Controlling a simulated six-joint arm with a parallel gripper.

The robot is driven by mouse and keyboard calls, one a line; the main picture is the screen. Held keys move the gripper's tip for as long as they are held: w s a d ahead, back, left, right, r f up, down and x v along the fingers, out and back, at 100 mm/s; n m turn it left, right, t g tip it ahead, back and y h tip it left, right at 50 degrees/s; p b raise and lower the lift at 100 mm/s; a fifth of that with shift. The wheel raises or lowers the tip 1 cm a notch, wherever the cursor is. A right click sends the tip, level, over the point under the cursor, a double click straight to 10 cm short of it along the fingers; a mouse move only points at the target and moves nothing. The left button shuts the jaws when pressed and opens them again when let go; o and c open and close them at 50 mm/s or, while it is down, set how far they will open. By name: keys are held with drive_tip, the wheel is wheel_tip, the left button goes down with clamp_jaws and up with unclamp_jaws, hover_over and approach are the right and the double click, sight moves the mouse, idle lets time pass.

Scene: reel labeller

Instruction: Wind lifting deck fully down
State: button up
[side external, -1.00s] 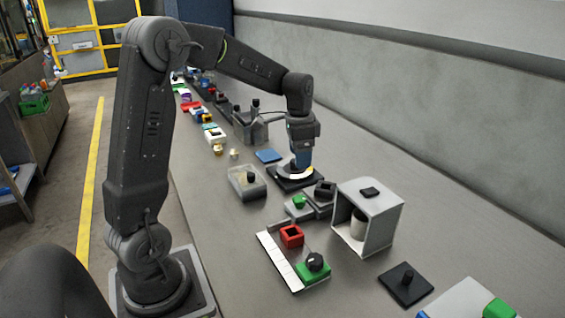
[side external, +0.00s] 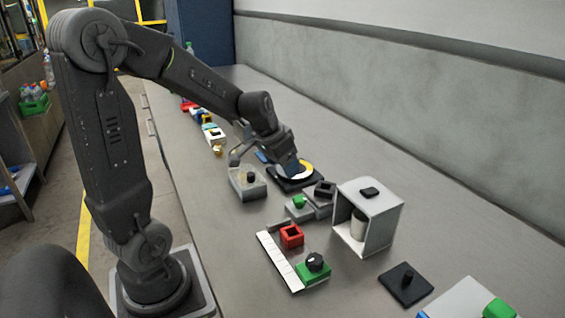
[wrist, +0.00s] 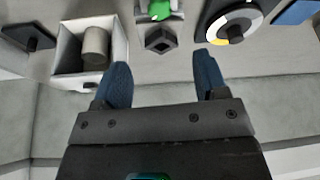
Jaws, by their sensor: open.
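I cannot tell for sure which thing is the lifting deck. A black plate with a round dial (side external: 294,171), ringed in yellow and white, lies beside my gripper. It also shows at the top right of the wrist view (wrist: 236,27), with a black knob at its centre. My gripper (side external: 291,165) is tilted and partly covers the dial in the side view. In the wrist view my gripper (wrist: 163,75) has its two blue fingers wide apart with nothing between them. A grey unit with a green knob (side external: 299,202) and a dark square socket (side external: 325,188) stands in front of the dial.
A white open box (side external: 382,215) holding a grey cylinder (side external: 358,225) stands to the right. The bench beside the wall is clear.

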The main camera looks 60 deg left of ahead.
drive_tip(key=m+g, duration=0.3)
drive_tip(key=g, duration=0.1)
hover_over(300, 198)
drive_tip(key=shift+h, duration=0.3)
wheel_tip(300, 198, down, 13)
idle(0.4)
drive_tip(key=c, duration=0.9)
